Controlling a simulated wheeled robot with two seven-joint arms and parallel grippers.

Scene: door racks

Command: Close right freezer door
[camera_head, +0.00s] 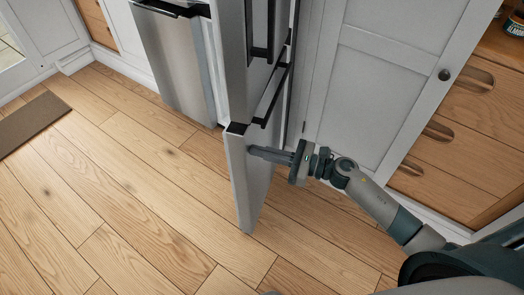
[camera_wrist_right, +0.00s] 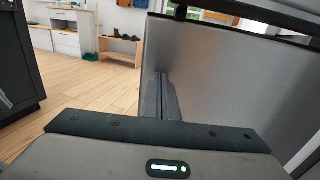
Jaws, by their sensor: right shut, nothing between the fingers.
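The right freezer door (camera_head: 247,185) is the lower grey panel in the middle of the head view. It stands open, swung out over the floor with its narrow edge toward me. In the right wrist view the door panel (camera_wrist_right: 235,75) fills the middle and right. My right gripper (camera_head: 251,151) is shut and empty, with its fingertips at the right-hand face of the door, near its upper part. The fingers also show in the wrist view (camera_wrist_right: 163,88), close to the panel; I cannot tell if they touch it. My left gripper is not in view.
Above the freezer door, another tall door (camera_head: 232,60) with black racks (camera_head: 268,95) stands open. A steel appliance front (camera_head: 180,60) is at left, a white cabinet door (camera_head: 365,80) and wooden drawers (camera_head: 465,125) at right. The wooden floor (camera_head: 110,200) left of the door is clear.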

